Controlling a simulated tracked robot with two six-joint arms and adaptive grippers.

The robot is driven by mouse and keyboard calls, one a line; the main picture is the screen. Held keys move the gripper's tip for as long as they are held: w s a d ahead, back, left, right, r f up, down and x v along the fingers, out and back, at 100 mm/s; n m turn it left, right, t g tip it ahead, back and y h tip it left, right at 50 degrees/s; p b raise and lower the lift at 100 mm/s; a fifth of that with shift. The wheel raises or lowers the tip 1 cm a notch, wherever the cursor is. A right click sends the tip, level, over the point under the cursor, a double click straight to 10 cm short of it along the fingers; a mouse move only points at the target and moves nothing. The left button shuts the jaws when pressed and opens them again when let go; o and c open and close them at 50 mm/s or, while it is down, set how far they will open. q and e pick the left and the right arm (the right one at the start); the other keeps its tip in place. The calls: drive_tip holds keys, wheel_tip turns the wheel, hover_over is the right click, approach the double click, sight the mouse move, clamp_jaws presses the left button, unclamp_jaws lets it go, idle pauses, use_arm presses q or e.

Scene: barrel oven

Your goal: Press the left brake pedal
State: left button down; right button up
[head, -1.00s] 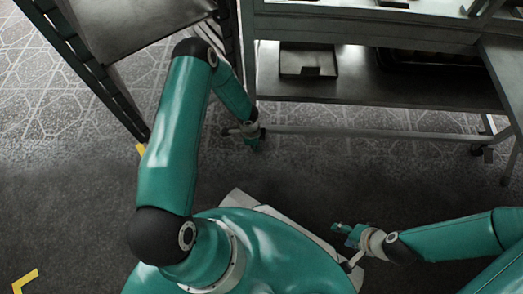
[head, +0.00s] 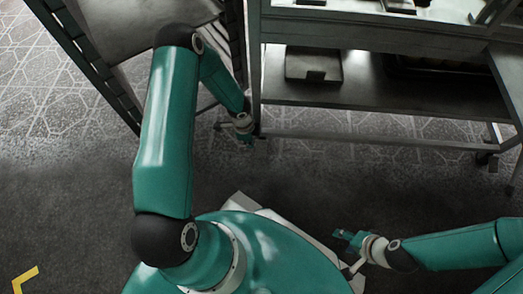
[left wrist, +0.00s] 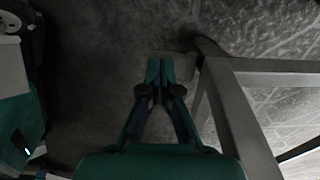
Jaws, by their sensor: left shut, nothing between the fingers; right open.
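My left gripper (head: 246,142) is low over the floor beside the bottom of the cart's left front leg (head: 254,80). In the left wrist view, my left gripper (left wrist: 160,72) is shut and empty. A small grey piece (left wrist: 184,66) lies just right of its fingertips, by the dark lower corner of the frame; it may be the left brake pedal, but I cannot tell, nor whether they touch. In the head view no left pedal can be made out. My right gripper (head: 345,238) is open and empty over the floor at lower right, away from the cart.
The cart's lower shelf (head: 400,98) holds a grey tray (head: 313,66). A right caster (head: 484,158) shows under the cart. A dark rack (head: 85,65) stands at the left, close to my left arm. The dark floor in front is clear.

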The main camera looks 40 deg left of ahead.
use_arm(q)
wheel_tip(320, 180, up, 8)
drive_tip(key=shift+s+a, duration=0.2)
drive_tip(key=shift+a, duration=0.1)
idle(0.3)
